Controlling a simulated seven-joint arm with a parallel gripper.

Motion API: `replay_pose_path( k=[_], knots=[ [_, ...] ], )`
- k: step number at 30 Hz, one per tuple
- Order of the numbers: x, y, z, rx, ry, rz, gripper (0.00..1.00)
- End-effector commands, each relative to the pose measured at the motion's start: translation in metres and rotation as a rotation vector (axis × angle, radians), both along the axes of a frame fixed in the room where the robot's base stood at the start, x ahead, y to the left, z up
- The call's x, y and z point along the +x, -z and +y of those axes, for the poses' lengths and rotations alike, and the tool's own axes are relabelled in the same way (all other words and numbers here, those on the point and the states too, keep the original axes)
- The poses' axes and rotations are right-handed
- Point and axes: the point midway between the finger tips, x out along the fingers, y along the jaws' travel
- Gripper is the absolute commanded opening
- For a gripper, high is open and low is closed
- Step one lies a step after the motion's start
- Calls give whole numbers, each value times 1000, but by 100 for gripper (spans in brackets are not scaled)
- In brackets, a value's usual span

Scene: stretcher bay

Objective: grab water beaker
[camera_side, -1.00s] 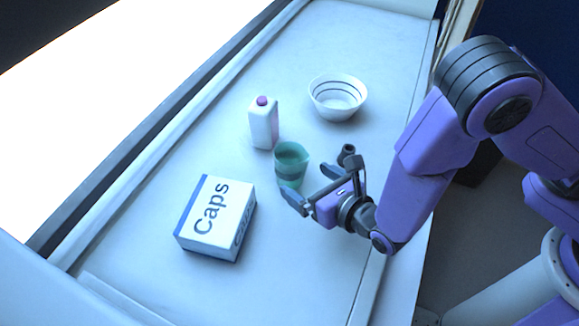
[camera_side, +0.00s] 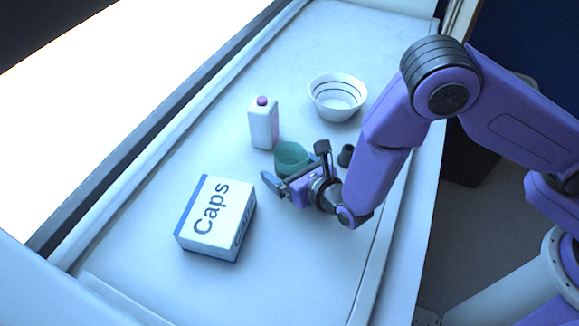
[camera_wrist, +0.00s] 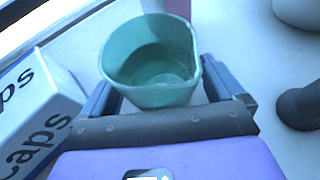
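The water beaker is a teal, see-through cup with a pouring lip (camera_side: 291,155). It stands upright on the white surface. My gripper (camera_side: 285,172) has its fingers at the beaker, and its body hides the beaker's lower part in the side view. In the wrist view the beaker (camera_wrist: 150,62) sits between my two dark fingers (camera_wrist: 160,92), one on each side. A narrow gap seems to show beside the right finger. Contact on the left side is unclear.
A white box marked Caps (camera_side: 216,219) lies to the left of my gripper. A white bottle with a pink cap (camera_side: 263,125) stands behind the beaker. A striped white bowl (camera_side: 338,99) is farther back. A small dark object (camera_side: 345,155) stands right of the beaker.

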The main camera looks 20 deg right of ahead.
Motion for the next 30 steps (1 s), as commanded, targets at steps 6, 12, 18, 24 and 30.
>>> replay_pose_path(
  k=[6, 12, 18, 24, 30],
  knots=[
    [0, 0, 0, 0, 0, 0, 35],
    [0, 0, 0, 1, 0, -1, 35],
    [0, -3, 0, 2, 1, 0, 35],
    [0, -11, 1, 3, 1, -1, 35],
    [0, -26, 1, 4, 0, -1, 35]
  ],
)
